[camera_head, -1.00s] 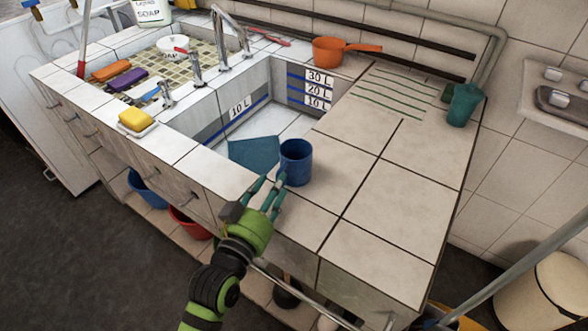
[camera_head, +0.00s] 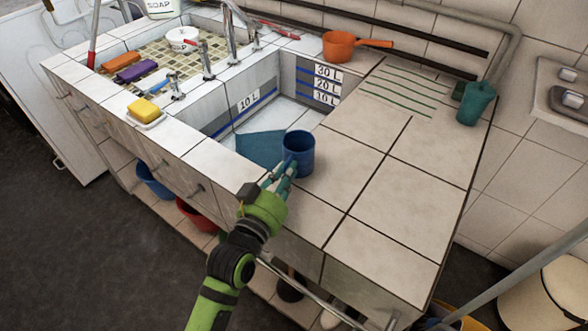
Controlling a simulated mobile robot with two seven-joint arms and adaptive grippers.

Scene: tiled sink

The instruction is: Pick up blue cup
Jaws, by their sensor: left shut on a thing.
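The blue cup (camera_head: 299,152) stands upright on the tiled counter, just right of the sink basin's near corner. My left gripper (camera_head: 283,172) reaches in from below, with its teal fingers at the cup's near left side. The fingers are closed on the cup's near wall; the exact contact is small and partly hidden. The cup appears to rest on the tiles still. My right gripper is not in view.
The sink basin (camera_head: 250,118) opens left of the cup, with a blue cloth-like sheet (camera_head: 260,148) at its near end. Counter tiles (camera_head: 385,205) to the right are clear.

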